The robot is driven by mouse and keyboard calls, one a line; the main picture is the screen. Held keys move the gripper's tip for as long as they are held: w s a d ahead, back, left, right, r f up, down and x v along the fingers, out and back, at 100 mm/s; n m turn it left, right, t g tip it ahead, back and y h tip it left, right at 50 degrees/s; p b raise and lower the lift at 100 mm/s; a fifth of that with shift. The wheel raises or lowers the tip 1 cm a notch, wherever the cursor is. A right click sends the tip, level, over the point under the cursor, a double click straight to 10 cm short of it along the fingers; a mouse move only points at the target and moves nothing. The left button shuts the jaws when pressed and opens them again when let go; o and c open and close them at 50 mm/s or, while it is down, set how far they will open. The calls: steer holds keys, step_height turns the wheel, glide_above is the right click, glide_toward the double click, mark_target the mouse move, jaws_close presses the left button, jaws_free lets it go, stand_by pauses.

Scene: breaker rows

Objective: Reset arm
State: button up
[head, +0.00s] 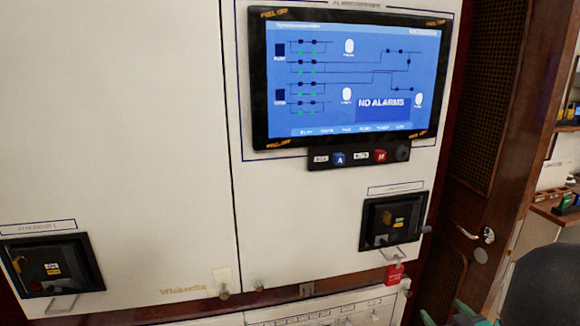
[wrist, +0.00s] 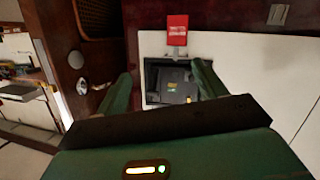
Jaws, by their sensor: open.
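My gripper (wrist: 163,75) shows in the wrist view with its two green fingers apart and nothing held between them. Beyond the fingers is the right black breaker unit (wrist: 172,82), partly hidden by the right finger. In the head view only green tips of my gripper (head: 446,314) show at the bottom edge, below and right of that breaker unit (head: 393,220). Another black breaker unit (head: 52,266) sits at the lower left of the white cabinet.
A screen (head: 350,80) reading "NO ALARMS" is above the right breaker, with a button strip (head: 358,156) under it. A red tag (head: 394,274) hangs below the right breaker. A brown door frame (head: 497,130) stands at the right.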

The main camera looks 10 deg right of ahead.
steer(key=w+a+r+m+g+h, duration=0.2)
steer(key=a+r+g, duration=0.3)
steer(key=a+r, duration=0.6)
steer(key=s+a+g+y, duration=0.2)
steer(key=s+a, duration=0.4)
steer(key=a, duration=0.4)
steer(key=s+a+r+n+g+y, duration=0.1)
steer(key=s+a+g+y, duration=0.1)
steer(key=s+a, duration=0.5)
steer(key=a, duration=0.3)
steer(key=shift+a+g+y, duration=0.3)
steer(key=shift+s, duration=0.1)
